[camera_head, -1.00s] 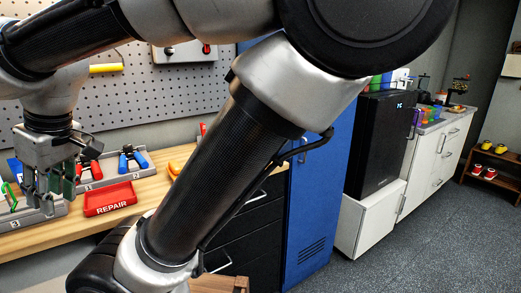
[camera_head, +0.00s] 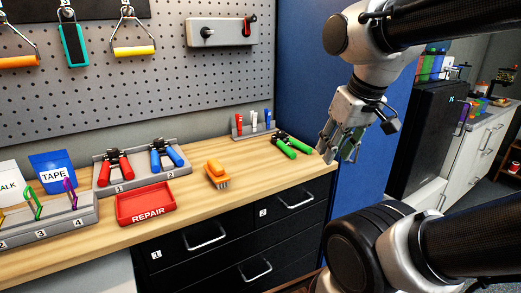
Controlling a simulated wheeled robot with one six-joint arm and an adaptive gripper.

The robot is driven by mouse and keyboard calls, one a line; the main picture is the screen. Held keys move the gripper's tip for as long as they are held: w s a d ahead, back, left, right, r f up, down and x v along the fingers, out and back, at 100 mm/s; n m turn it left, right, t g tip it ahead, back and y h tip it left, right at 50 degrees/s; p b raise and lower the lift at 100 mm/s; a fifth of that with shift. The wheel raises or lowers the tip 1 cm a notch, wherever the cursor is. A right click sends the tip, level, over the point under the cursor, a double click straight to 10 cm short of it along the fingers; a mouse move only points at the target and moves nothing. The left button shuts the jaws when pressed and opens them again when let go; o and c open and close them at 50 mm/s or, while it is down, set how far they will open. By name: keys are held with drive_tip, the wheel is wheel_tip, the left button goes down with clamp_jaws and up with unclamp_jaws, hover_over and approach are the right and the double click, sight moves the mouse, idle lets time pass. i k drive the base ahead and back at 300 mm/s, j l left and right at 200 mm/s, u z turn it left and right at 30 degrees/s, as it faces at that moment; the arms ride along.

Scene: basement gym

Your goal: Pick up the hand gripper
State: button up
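A hand gripper with green handles (camera_head: 292,147) and a dark head lies loose on the right end of the wooden workbench. Two more stand in a grey rack at the back: one with red handles (camera_head: 116,166) at slot 1 and one with blue handles (camera_head: 167,155) at slot 2. My gripper (camera_head: 340,155) hangs pointing down at the bench's right end, just right of the green hand gripper. Its fingers are apart, and I see nothing held between them.
On the workbench (camera_head: 250,178) are a red REPAIR tray (camera_head: 145,204), an orange brush (camera_head: 217,174), a pen holder (camera_head: 250,129) and a blue TAPE box (camera_head: 53,172). A blue cabinet (camera_head: 305,70) stands behind my gripper. Black drawers (camera_head: 205,238) are below.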

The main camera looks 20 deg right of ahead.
sight(283, 143)
drive_tip(key=i+j+z, duration=0.1)
drive_tip(key=z, duration=0.55)
drive_tip(key=i+l, duration=0.1)
drive_tip(key=l, duration=0.3)
drive_tip(key=i+l+u, duration=0.2)
drive_tip(key=l, duration=0.3)
drive_tip(key=l+u, duration=0.25)
drive_tip(key=l, duration=0.25)
drive_tip(key=i+l+u, duration=0.2)
drive_tip(key=l, duration=0.35)
drive_tip(key=u, duration=0.65)
drive_tip(key=i+l, duration=0.1)
drive_tip(key=i, duration=0.35)
